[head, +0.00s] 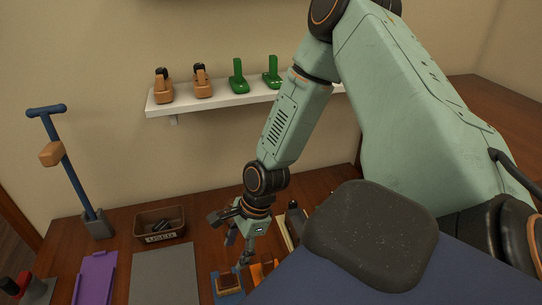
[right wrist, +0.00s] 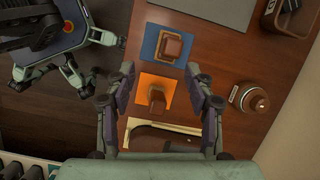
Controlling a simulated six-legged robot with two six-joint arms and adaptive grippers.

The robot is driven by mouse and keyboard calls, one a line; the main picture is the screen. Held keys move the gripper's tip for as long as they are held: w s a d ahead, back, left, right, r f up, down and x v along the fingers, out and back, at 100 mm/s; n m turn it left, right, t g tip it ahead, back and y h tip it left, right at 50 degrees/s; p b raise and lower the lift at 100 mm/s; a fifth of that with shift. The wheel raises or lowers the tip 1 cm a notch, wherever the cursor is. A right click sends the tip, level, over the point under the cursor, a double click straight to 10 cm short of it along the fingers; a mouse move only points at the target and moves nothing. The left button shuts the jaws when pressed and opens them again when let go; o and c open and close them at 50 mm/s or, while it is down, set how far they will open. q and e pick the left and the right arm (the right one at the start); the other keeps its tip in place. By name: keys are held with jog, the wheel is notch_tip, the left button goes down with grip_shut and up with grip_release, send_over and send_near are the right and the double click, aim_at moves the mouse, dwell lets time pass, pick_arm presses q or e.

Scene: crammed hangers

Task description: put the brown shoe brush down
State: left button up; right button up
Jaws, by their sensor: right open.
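A brown block that looks like the shoe brush (head: 229,283) lies flat on a blue mat (head: 217,293). In the right wrist view the brown block (right wrist: 173,47) sits within the blue mat (right wrist: 150,43), apart from my fingers. A second brown piece with a raised grip (right wrist: 157,99) is on an orange mat (right wrist: 145,82). My right gripper (right wrist: 159,72) is open and empty, its fingers spread above the two mats. In the head view my right gripper (head: 240,262) is just above and behind the blue mat. My left gripper is not in view.
A brown bin labelled USED (head: 152,238) holds dark items. A grey mat (head: 163,275) and a purple tray (head: 97,278) lie left. A blue T-handled stand (head: 68,160) rises at far left. A white wall shelf (head: 215,101) holds brown and green pieces. A round jar (right wrist: 247,98) stands nearby.

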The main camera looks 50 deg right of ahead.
jog(key=s+a+f+n+g+h, duration=0.1)
jog(key=s+a+f+n, duration=0.2)
jog(key=s+n, duration=0.7)
jog(key=s+a+f+n+g+h, duration=0.1)
jog(key=s+a+f+n+h, duration=0.1)
jog(key=s+n, duration=0.8)
notch_tip(320, 180, down, 2)
jog(key=shift+s+a+f+n, duration=0.2)
jog(key=shift+s+a+n, duration=0.2)
jog(key=shift+a+n, duration=0.2)
